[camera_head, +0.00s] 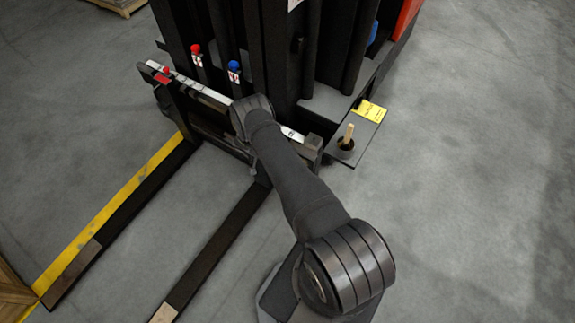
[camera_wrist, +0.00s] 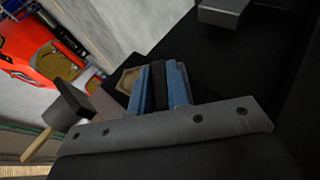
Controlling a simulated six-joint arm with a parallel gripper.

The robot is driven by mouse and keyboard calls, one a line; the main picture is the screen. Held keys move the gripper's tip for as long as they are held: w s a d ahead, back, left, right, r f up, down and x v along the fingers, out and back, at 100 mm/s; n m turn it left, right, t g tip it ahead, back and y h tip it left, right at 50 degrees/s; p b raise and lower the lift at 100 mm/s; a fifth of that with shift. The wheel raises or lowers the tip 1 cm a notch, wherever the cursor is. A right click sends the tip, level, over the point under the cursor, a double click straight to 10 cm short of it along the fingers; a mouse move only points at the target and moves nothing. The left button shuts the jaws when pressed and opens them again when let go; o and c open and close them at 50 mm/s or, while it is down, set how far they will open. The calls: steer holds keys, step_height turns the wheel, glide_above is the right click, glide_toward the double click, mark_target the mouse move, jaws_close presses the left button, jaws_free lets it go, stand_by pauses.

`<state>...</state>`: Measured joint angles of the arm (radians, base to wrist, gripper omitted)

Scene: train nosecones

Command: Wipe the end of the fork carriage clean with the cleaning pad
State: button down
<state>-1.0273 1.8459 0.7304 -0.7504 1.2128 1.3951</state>
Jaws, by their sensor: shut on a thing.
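The fork carriage (camera_head: 205,92) is a dark frame with a pale strip on top, across the front of the truck; my arm hides part of its middle. Its right end (camera_head: 311,150) shows beside my arm. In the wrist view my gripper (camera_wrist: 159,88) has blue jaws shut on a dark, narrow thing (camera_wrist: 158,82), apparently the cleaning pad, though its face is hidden. In the head view my wrist is at the carriage and hides the gripper. I cannot tell whether the pad touches the carriage.
A wooden-handled tool (camera_head: 347,134) stands on the shelf (camera_head: 365,127) right of the carriage, near a yellow label. A red knob (camera_head: 196,49) and a blue knob (camera_head: 234,66) stand behind the carriage. Two forks (camera_head: 215,252) reach forward. Floor at the right is clear.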

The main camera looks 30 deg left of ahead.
steer(key=shift+a+r, duration=0.1)
steer(key=shift+a, duration=0.3)
steer(key=s, duration=0.6)
steer(key=shift+d, duration=0.1)
stand_by(0.3)
steer(key=s, duration=0.3)
stand_by(0.7)
steer(key=w, duration=0.7)
stand_by(0.3)
